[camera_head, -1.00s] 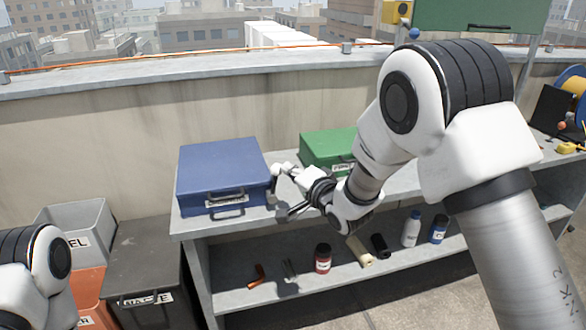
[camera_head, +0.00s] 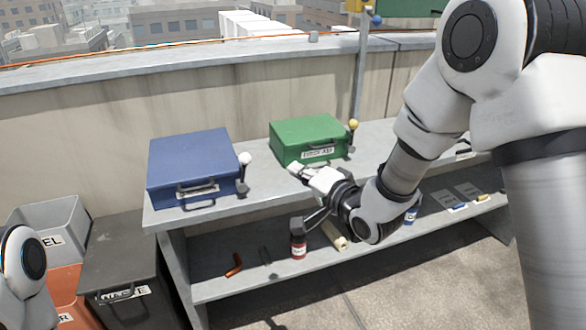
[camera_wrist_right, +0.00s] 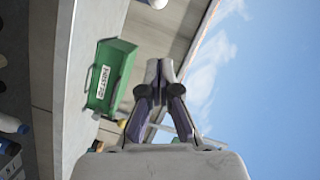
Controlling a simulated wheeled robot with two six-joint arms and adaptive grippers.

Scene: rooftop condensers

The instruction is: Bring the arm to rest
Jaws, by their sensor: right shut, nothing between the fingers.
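My right gripper (camera_head: 296,172) is shut and empty, in front of the green case. In the right wrist view its closed fingers (camera_wrist_right: 159,66) point up the picture with nothing between them. My right arm comes in from the right of the head view and hides part of the bench and shelf. Of my left arm only a white joint shows at the lower left edge; the left gripper is out of view.
A blue case (camera_head: 190,160) and a green case (camera_head: 305,138) stand on the grey bench, a knobbed lever beside each. The green one also shows in the wrist view (camera_wrist_right: 108,80). A red-brown bottle (camera_head: 298,240) stands on the lower shelf. Dark (camera_head: 125,255) and grey bins (camera_head: 55,225) stand at left.

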